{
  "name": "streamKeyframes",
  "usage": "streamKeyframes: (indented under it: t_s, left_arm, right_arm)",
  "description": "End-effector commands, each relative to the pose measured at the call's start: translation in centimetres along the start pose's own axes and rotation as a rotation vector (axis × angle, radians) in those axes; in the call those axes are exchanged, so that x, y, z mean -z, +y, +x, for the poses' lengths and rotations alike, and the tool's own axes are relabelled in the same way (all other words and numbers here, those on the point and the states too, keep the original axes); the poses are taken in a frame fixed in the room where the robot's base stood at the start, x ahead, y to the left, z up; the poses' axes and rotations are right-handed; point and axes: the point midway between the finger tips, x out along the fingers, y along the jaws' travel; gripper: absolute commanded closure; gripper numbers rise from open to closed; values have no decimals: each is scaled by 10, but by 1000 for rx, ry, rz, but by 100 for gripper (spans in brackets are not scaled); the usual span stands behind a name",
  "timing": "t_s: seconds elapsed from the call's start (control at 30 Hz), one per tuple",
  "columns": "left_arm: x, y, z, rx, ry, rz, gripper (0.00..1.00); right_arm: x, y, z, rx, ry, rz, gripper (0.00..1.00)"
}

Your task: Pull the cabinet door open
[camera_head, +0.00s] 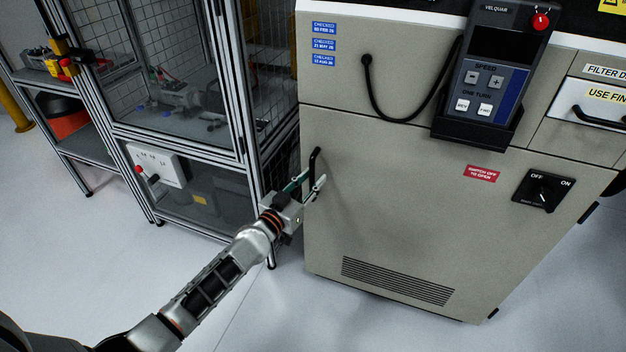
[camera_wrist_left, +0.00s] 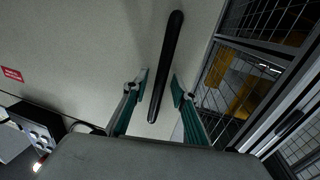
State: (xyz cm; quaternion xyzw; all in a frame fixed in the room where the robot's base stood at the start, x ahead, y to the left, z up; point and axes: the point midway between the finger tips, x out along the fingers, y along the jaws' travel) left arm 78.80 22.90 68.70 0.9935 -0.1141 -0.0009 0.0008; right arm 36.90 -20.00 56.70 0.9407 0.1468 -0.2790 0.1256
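The beige cabinet door (camera_head: 400,215) fills the lower front of the cabinet and appears shut. Its black bar handle (camera_head: 314,158) is near the door's left edge. My left gripper (camera_head: 314,180) is at the lower part of the handle. In the left wrist view, the handle (camera_wrist_left: 167,60) passes between the two open fingers of the left gripper (camera_wrist_left: 159,86), with a small visible gap on each side. Whether either finger touches it is hard to tell. My right gripper is in neither view.
A black rotary switch (camera_head: 541,190) marked OFF and ON and a red "switch off to open" label (camera_head: 481,173) are on the cabinet front. A control pendant (camera_head: 487,75) hangs above. A metal-framed mesh enclosure (camera_head: 180,100) stands close on the left. The floor in front is clear.

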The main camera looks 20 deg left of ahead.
Motion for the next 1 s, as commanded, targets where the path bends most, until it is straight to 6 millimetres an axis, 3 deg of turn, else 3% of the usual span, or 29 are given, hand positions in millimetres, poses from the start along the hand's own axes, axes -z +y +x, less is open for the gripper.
streamKeyframes:
  t_s: [0.3, 0.33, 0.43, 0.77, 1.0]
  left_arm:
    - [1, 0, 3, 0, 1, 0, 73]
    - [1, 0, 3, 0, 1, 0, 76]
    - [1, 0, 3, 0, 1, 0, 100]
    - [2, 1, 0, 4, 1, -1, 100]
    - [7, 8, -24, 33, 5, -1, 100]
  right_arm:
    - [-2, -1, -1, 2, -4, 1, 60]
    - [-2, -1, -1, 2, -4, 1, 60]
    - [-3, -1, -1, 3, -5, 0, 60]
    - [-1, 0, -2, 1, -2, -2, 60]
    - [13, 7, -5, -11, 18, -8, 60]
